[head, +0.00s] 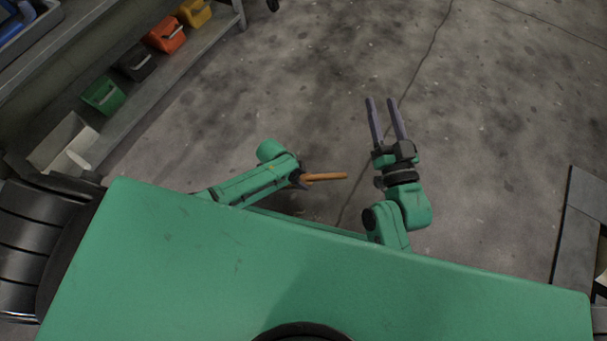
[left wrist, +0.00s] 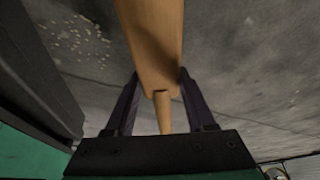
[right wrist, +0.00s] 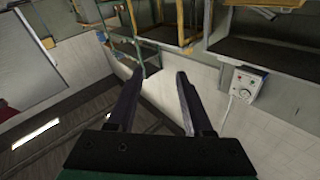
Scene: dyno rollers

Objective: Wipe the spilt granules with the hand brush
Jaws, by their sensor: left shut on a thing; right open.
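The hand brush (head: 326,177) shows in the head view as an orange-brown wooden bar pointing right from my left gripper (head: 302,180). In the left wrist view the wooden body (left wrist: 152,35) runs up between the dark fingers, which are shut on it. Its bristles cannot be made out. Spilt granules (left wrist: 78,42) show as pale specks scattered on the grey floor at the upper left of the left wrist view, apart from the brush in the picture. I cannot make them out in the head view. My right gripper (head: 384,102) is open and empty, its fingers over bare floor in the picture.
A shelf at the left holds green (head: 104,95), black (head: 134,62), orange (head: 165,34) and yellow (head: 194,12) bins. A dark roller (head: 30,235) is at the far left. Grey plates (head: 578,235) lie at the right. The middle floor (head: 300,80) is clear.

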